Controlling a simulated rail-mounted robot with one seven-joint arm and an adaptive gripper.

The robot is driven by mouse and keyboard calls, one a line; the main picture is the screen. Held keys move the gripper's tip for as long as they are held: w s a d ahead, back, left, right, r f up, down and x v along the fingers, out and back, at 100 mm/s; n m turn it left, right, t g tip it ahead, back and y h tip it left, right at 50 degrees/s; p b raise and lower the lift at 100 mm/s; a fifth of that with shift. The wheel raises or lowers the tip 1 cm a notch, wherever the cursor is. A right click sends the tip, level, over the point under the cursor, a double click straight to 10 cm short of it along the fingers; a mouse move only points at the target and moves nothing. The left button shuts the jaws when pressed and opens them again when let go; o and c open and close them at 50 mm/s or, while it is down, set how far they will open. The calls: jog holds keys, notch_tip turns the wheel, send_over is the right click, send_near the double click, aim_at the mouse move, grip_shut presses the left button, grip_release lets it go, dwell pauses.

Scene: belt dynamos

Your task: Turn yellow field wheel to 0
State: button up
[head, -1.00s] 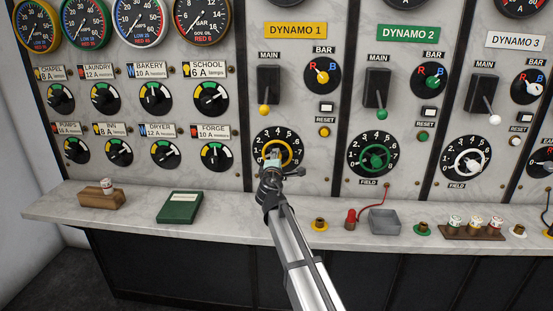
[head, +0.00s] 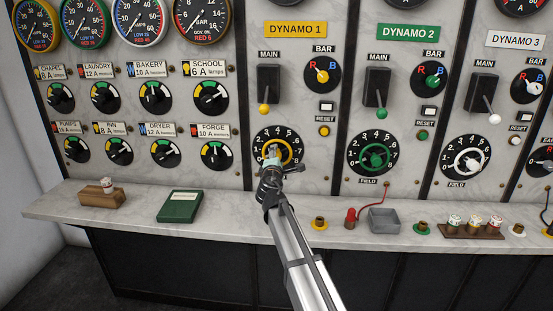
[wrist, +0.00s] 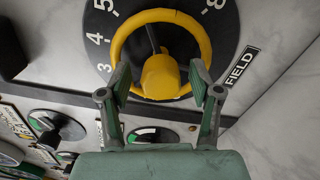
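The yellow field wheel (head: 286,148) sits on a black numbered dial (head: 258,141) under the DYNAMO 1 label. In the wrist view, the yellow wheel (wrist: 201,40) is a ring with a thick yellow hub piece (wrist: 160,78) and a dark bar rising from it. Dial marks 3, 4, 5 show at left and 8 at upper right; 0 is not visible there. My gripper (wrist: 160,84) is open, its fingers on either side of the hub piece, with gaps showing. In the head view my gripper (head: 272,154) covers the wheel's lower part, so which number the wheel indicates cannot be told.
The green field wheel (head: 375,157) and white field wheel (head: 468,163) are to the right. A yellow lever (head: 264,108) and yellow reset button (head: 324,131) are nearby.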

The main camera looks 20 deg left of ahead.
jog(key=shift+s, duration=0.15)
jog(key=v, duration=1.1)
jog(key=shift+s, duration=0.35)
jog(key=shift+w+d, duration=0.1)
jog(key=shift+d, duration=0.15)
